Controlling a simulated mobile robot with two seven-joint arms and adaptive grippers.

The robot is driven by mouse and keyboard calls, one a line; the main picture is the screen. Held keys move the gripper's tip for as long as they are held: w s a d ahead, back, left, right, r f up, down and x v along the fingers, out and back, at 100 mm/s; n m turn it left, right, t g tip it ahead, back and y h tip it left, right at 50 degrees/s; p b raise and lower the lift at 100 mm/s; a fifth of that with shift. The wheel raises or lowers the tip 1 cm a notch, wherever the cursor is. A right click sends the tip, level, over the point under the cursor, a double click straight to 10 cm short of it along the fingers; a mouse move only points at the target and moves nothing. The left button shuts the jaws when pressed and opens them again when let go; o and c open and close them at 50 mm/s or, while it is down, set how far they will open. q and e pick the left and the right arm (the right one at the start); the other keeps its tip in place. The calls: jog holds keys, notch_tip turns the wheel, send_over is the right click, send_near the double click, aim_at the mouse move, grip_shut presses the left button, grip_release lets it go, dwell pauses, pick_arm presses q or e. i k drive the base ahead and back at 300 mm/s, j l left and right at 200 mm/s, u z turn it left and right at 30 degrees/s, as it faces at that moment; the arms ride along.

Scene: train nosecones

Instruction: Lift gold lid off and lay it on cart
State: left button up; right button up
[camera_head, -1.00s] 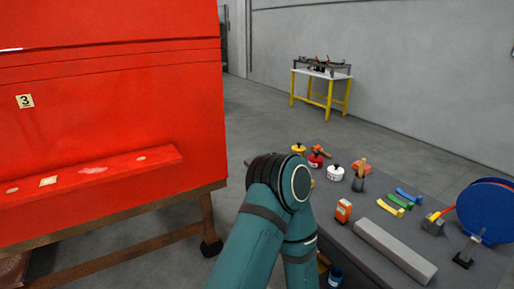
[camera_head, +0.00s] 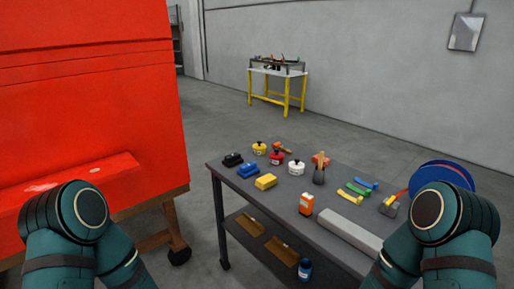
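A dark grey cart (camera_head: 238,184) stands in the middle and right of the head view. I cannot make out a separate gold lid at this size. A teal arm of mine comes in at each lower corner. Both grippers are out of view, and no arm link touches anything on the cart.
A large red body (camera_head: 90,100) stands left. A yellow-legged table (camera_head: 278,88) is behind.

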aim_at(259, 146)
jog(key=i+j+z, duration=0.1)
jog(key=z, duration=0.85)
jog(key=j+z, duration=0.75)
jog(key=j, duration=0.2)
jog(key=j+z, duration=0.15)
jog(key=j, duration=0.3)
jog(key=k+j+z, duration=0.15)
jog(key=j, duration=0.3)
